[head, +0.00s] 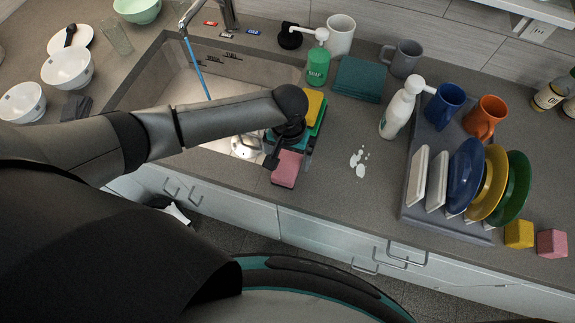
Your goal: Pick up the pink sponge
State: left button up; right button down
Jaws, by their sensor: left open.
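The pink sponge (286,172) lies at the counter's front edge, just right of the sink. My left gripper (286,155) is over its far end, pointing down, and is open. The gripper hides part of the sponge's far end. I cannot tell whether the fingers touch the sponge. My right gripper is not in view.
Yellow (314,103) and green (321,118) sponges lie just behind my gripper. The sink (150,95) is to the left. A soap bottle (318,65), white pump bottle (398,112) and dish rack (412,208) stand around. White spill spots (359,160) mark the open counter.

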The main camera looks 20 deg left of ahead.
aim_at(288, 163)
pick_arm(q)
jog(key=shift+f, duration=1.3)
jog(key=shift+c, duration=0.2)
jog(key=c, duration=1.3)
jog(key=shift+r, duration=0.15)
notch_tip(288, 163, up, 20)
jog(key=shift+f+p, duration=0.1)
jog(key=shift+p, duration=0.8)
